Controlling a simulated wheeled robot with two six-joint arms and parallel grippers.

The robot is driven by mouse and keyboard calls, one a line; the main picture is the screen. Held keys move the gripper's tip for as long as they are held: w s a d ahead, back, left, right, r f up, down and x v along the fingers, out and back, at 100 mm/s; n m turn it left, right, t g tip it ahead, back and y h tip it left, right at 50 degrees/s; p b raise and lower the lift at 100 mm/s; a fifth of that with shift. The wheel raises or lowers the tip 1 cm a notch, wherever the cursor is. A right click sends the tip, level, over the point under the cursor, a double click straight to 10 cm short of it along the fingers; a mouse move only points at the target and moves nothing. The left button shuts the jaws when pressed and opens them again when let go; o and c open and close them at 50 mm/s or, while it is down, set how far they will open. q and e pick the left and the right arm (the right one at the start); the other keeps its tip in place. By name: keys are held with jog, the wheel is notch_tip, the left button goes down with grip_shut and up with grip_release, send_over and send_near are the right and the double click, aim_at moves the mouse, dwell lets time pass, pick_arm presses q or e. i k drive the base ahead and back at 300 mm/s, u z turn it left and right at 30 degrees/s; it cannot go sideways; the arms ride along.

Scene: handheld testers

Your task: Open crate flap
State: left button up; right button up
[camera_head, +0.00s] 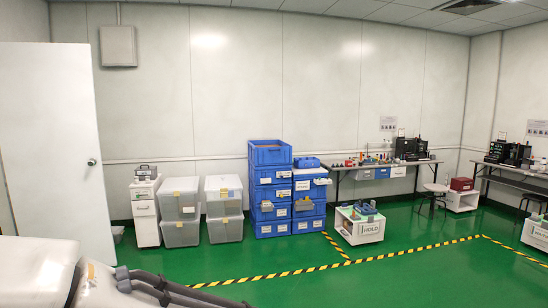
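Blue crates stand against the back wall in two stacked columns, a taller left column (271,192) and a lower right column (310,197). The top crate of the left column (270,153) is open at the top and shows a brownish inside. White labels mark several crate fronts. Small greyish pieces stick out at some fronts, one low on the left column (267,206) and others on the right column; I cannot tell whether these are flaps or testers. Neither of my grippers is in view. Only parts of my own body show at the lower left, far from the crates.
Clear lidded bins (224,210) and a white drawer cabinet (146,212) stand left of the crates. A white box marked HOLD (360,229) stands in front to the right. A workbench (385,163) is beyond. Green floor with yellow-black tape is open in front.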

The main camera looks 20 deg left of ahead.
aim_at(272, 155)
jog(key=u, duration=0.25)
jog(key=i, duration=0.85)
jog(key=u, duration=0.75)
jog(key=i, duration=1.9)
jog(key=u, duration=0.35)
jog(key=i, duration=1.95)
jog(key=z, duration=0.7)
jog(key=i, duration=1.9)
jog(key=z, duration=0.65)
jog(key=i, duration=0.45)
jog(key=z, duration=0.15)
